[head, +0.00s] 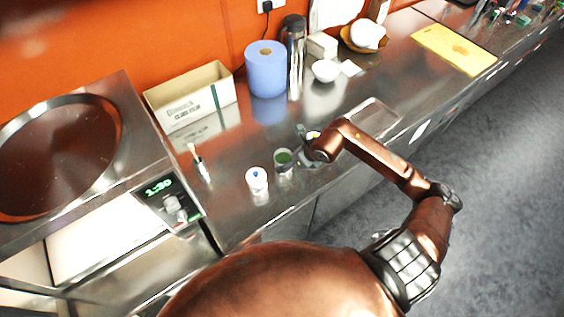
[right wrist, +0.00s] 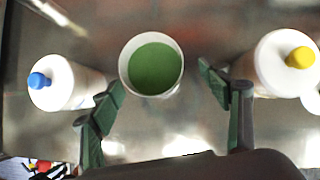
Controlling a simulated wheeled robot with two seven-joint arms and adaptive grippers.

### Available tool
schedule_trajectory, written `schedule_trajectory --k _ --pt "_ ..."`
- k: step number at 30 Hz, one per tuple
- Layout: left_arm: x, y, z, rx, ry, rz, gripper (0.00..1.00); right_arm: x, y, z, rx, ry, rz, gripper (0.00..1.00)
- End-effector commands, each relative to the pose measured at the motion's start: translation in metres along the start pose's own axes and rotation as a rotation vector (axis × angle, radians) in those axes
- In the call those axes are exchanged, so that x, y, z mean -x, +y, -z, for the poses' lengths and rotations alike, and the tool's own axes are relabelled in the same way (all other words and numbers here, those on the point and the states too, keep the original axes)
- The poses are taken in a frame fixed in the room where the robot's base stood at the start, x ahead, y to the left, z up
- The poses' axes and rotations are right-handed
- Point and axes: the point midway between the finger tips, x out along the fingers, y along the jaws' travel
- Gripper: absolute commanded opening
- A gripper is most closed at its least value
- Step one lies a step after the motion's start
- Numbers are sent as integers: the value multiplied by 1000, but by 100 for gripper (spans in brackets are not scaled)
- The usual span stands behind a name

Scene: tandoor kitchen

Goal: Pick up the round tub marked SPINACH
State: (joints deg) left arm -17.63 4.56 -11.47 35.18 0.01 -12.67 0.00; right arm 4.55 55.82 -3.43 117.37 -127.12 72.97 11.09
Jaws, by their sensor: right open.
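A round white tub with green contents (head: 284,158) stands upright on the steel counter. Its marking cannot be read. In the right wrist view the tub (right wrist: 152,68) lies between and just beyond the fingertips, with a gap on each side. My right gripper (right wrist: 160,80) is open and empty, pointing down at the tub. In the head view the right gripper (head: 303,146) is small and partly hidden by my arm, close beside the tub. My left gripper is not in view.
A white bottle with a blue cap (right wrist: 60,83) stands left of the tub, and one with a yellow cap (right wrist: 280,65) right of it. A blue paper roll (head: 266,70) and an open box (head: 190,97) stand behind. A cooker with a timer (head: 160,188) is at left.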

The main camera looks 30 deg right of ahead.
Motion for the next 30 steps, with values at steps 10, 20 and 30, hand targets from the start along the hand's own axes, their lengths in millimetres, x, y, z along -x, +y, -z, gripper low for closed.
schedule_trajectory --k 10,20,30 --pt "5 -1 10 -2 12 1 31 -45 6 3 0 -1 -1 70" --pt "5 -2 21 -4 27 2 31 -52 6 2 4 -2 -1 70" --pt "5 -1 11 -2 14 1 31 -52 7 2 4 -1 -2 47"
